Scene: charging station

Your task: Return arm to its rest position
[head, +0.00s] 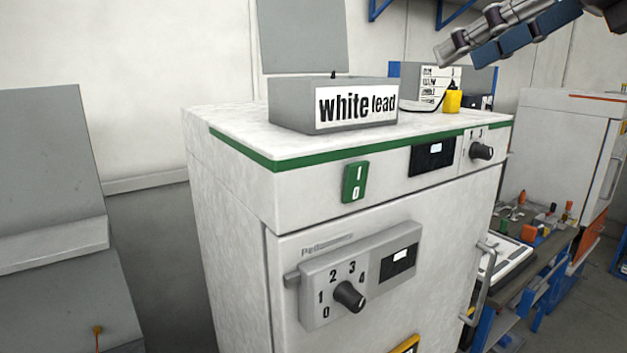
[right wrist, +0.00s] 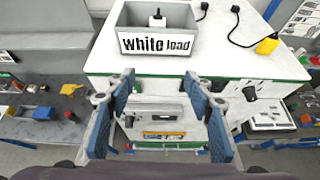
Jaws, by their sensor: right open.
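My right gripper (head: 507,32) shows at the top right of the head view, above and to the right of the white cabinet (head: 225,205). In the right wrist view its two blue-padded fingers (right wrist: 160,112) are spread apart with nothing between them. The cabinet and its front panel lie beyond the fingers in that view. The gripper touches nothing that I can see. My left gripper is in neither view.
A grey box labelled "white lead" (head: 297,110) stands on the cabinet top, beside a yellow plug (head: 453,101) on a black cable. A workbench (head: 548,250) with small parts stands at right. The air around the right gripper looks clear.

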